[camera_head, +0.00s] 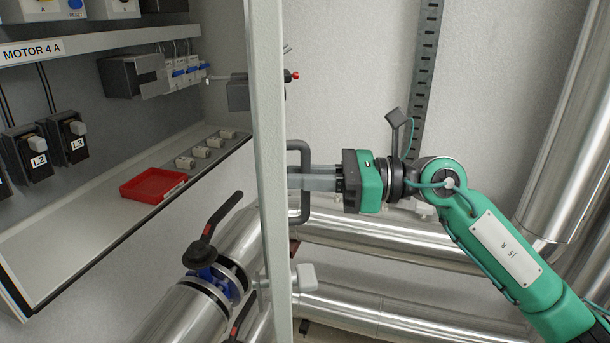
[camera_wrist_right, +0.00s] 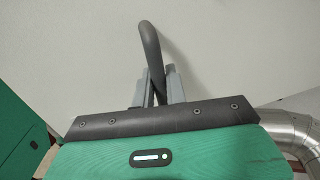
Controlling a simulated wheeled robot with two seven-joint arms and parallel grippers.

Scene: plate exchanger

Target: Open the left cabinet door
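The cabinet door (camera_head: 270,150) is a pale grey panel seen nearly edge-on in the head view, standing open with the cabinet interior visible to its left. Its dark loop handle (camera_head: 304,155) is on the panel's right face. My right gripper (camera_head: 302,180) reaches it from the right, with its fingers at the handle bar. In the right wrist view, the handle (camera_wrist_right: 149,42) passes between the grey fingers (camera_wrist_right: 157,88), which appear closed on it. My left gripper is not in view.
The cabinet holds a shelf (camera_head: 75,217) with a red tray (camera_head: 153,186) and switches. A black-handled valve (camera_head: 207,255) and silver pipes (camera_head: 380,313) lie below and behind the door. A large pipe (camera_head: 570,130) stands at the right.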

